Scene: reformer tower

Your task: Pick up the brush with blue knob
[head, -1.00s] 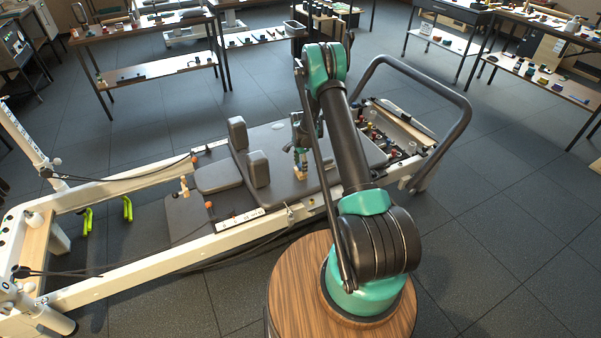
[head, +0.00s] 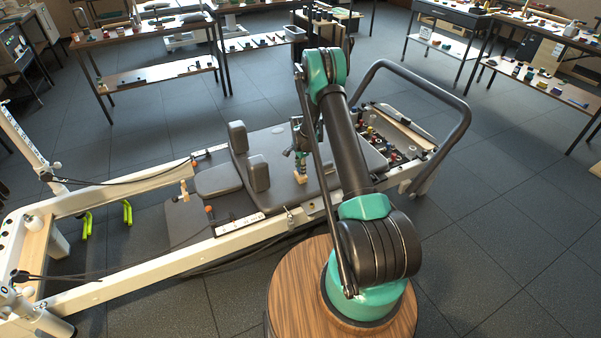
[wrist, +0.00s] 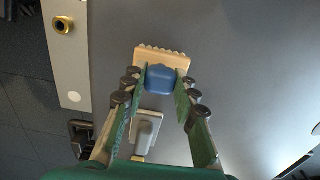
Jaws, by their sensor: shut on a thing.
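The brush (wrist: 165,53) has a pale tan body with a scalloped edge and a blue knob (wrist: 162,78) on top. In the wrist view it lies on the dark grey padded surface (wrist: 245,60). My gripper (wrist: 161,82) has its green fingers on both sides of the blue knob, shut on it. In the head view my gripper (head: 300,172) points down at the padded carriage of the reformer, and the tan brush (head: 300,178) shows small at its tips. I cannot tell whether the brush touches the pad.
Shoulder rests (head: 237,137) stand on the carriage left of my gripper. A tray of small items (head: 385,140) and a curved bar (head: 450,70) are at the reformer's right end. In the wrist view a pale block with a grey handle (wrist: 147,128) shows below the knob.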

